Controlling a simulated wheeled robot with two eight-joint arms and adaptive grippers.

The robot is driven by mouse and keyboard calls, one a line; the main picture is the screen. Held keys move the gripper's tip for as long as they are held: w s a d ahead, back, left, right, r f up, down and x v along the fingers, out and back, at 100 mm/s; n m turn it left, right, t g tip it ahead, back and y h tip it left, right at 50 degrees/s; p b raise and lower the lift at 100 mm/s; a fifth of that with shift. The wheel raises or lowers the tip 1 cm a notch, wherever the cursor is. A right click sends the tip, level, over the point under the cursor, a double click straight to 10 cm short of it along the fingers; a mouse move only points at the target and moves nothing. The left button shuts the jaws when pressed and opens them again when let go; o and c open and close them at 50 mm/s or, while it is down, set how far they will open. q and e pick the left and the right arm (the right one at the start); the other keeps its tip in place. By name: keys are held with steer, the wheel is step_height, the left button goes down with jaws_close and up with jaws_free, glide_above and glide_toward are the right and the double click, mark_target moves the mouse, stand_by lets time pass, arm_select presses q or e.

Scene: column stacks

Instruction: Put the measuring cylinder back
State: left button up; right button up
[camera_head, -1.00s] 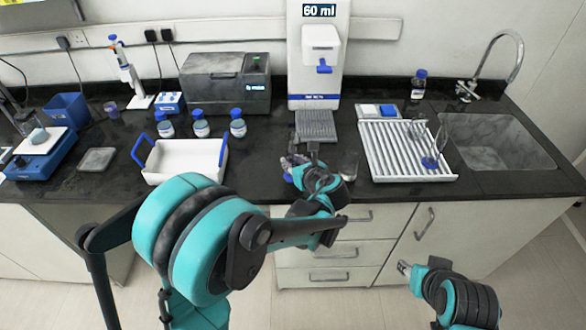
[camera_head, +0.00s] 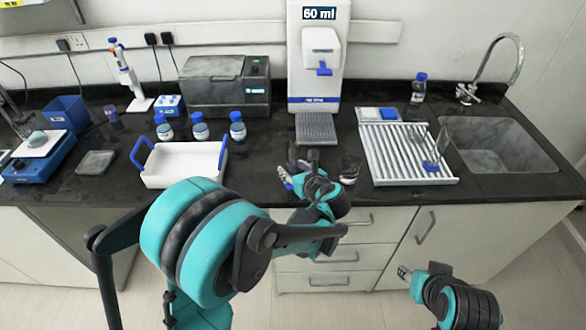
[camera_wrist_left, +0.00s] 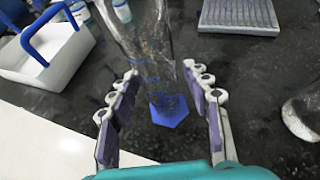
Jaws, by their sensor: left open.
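A clear measuring cylinder with a blue six-sided base (camera_wrist_left: 168,108) stands between the fingers of my left gripper (camera_wrist_left: 160,75) in the left wrist view. The fingers are open, with a gap on both sides of it. In the head view my left gripper (camera_head: 303,162) is over the counter's front edge, and the cylinder is mostly hidden there. A second glass piece with a blue base (camera_head: 430,165) is on the white slatted rack (camera_head: 385,165).
A glass beaker (camera_head: 349,170) stands just right of my left gripper. A white tray with blue handles (camera_head: 180,180) is to the left. The dispenser reading 60 ml (camera_head: 320,60) is behind, and the sink (camera_head: 495,145) is far right. Bottles (camera_head: 200,128) stand behind the tray.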

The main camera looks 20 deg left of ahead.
arm_select(q)
steer(key=p+v, duration=0.3)
steer(key=v, duration=0.7)
steer(key=s+a+n+g+h, duration=0.1)
steer(key=s+a+n+h, duration=0.2)
steer(key=s+n, duration=0.6)
steer(key=s+a+n+g+h, duration=0.1)
steer(key=s+a+n+h, duration=0.2)
steer(key=s+n, duration=0.6)
steer(key=shift+s+r+n+g+h, duration=0.35)
steer(key=shift+n+h, duration=0.65)
steer(key=shift+n, duration=4.1)
